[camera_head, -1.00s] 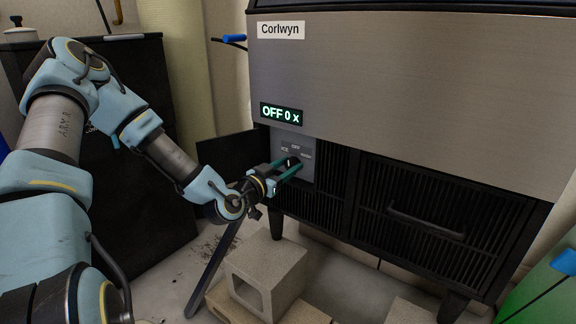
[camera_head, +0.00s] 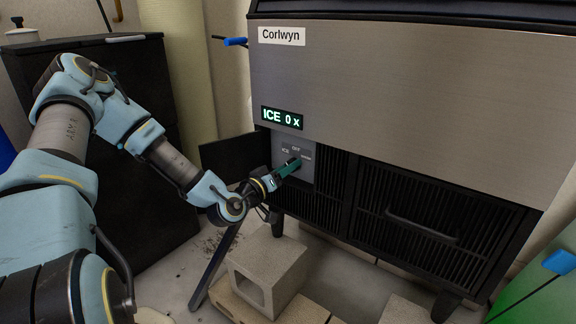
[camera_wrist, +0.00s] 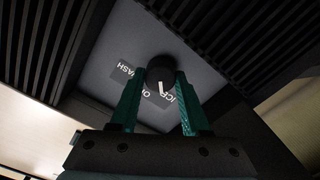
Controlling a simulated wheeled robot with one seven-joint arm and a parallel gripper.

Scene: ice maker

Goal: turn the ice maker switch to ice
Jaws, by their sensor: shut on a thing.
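The ice maker (camera_head: 400,95) is a large steel and black machine with a "Corlwyn" label. Its small display (camera_head: 282,118) reads "ICE 0 x". Below it, a grey switch panel (camera_head: 280,147) carries the words ICE, OFF and a third word, which reads as WASH in the wrist view. The switch, a round black knob (camera_wrist: 160,72) with a white pointer line, sits between my green fingers in the wrist view. My gripper (camera_head: 292,164) is shut on the knob. In the head view the fingers hide most of the knob.
Dark vent grilles and a drawer-like front with a handle (camera_head: 421,224) lie right of the panel. An open black flap (camera_head: 232,153) stands left of it. Concrete blocks (camera_head: 268,265) sit on the floor below my gripper. A dark cabinet (camera_head: 150,70) stands behind my arm.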

